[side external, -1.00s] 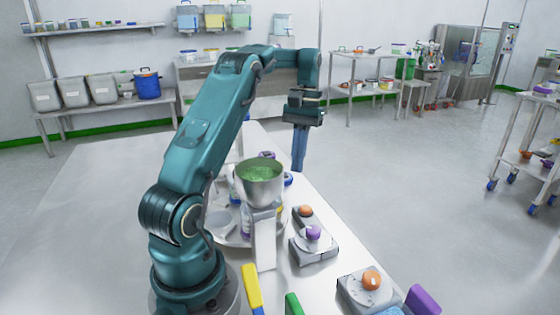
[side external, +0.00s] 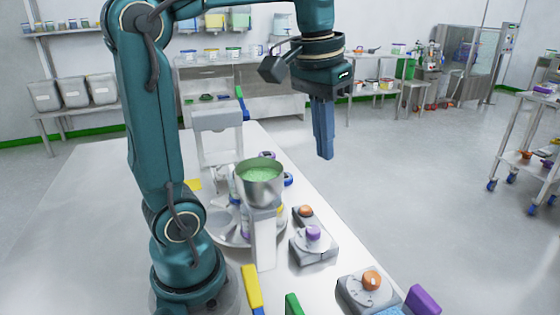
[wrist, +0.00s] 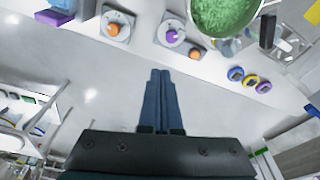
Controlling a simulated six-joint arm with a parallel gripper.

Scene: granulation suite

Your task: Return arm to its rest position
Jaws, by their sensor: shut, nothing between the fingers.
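My gripper (side external: 325,157) hangs pointing down in the side external view, high over the right edge of the work table (side external: 90,230). Its blue fingers are together with nothing between them. In the wrist view the closed fingers (wrist: 160,74) show against the floor and the table edge, touching nothing. My arm stands raised with its upper links bent over toward the right.
A metal bowl of green material (side external: 260,182) stands on the table, left of and below my gripper. Grey units with orange and purple knobs (side external: 313,240) sit near the table's right edge. A grey frame (side external: 218,125) stands behind the bowl. The air around the fingers is clear.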

